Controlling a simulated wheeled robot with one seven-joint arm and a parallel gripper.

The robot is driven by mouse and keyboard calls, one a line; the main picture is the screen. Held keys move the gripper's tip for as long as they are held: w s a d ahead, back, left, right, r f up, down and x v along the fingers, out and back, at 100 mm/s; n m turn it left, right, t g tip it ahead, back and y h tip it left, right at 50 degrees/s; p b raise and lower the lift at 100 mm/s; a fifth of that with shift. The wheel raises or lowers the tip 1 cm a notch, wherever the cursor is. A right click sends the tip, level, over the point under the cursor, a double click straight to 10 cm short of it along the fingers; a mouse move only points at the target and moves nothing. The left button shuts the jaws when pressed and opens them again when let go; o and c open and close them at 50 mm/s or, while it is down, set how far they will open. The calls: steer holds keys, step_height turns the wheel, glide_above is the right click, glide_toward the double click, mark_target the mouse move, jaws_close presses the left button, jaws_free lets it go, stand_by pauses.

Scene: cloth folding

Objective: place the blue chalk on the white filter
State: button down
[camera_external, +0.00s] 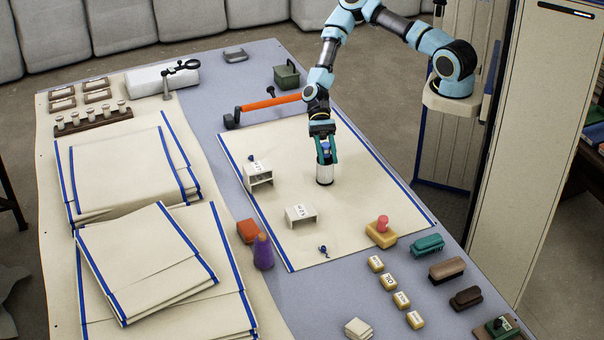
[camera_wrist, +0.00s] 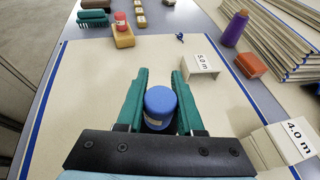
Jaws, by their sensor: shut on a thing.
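The blue chalk (camera_wrist: 161,103) is a short round blue piece between the green fingers of my gripper (camera_wrist: 160,74) in the wrist view. In the external view, my gripper (camera_external: 325,158) points down over the sheet, shut on the chalk, and only a little blue shows between the fingers. The white filter (camera_external: 325,175) is a ribbed white cylinder with a dark base, standing upright on the cream sheet directly below my gripper. Whether the chalk touches the filter's top cannot be told. The filter is not clearly visible in the wrist view.
The cream sheet (camera_external: 290,140) has blue edges. Two white label stands, one (camera_external: 258,173) and another (camera_external: 300,215), stand left of the filter. Folded cloths (camera_external: 145,262) fill the left.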

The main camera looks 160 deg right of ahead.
steer(key=shift+f, duration=0.3)
steer(key=shift+f, duration=0.1)
steer(key=c, duration=0.5)
jaws_free()
steer(key=shift+c, duration=0.2)
steer(key=b+v, duration=0.3)
steer(key=v, duration=0.9)
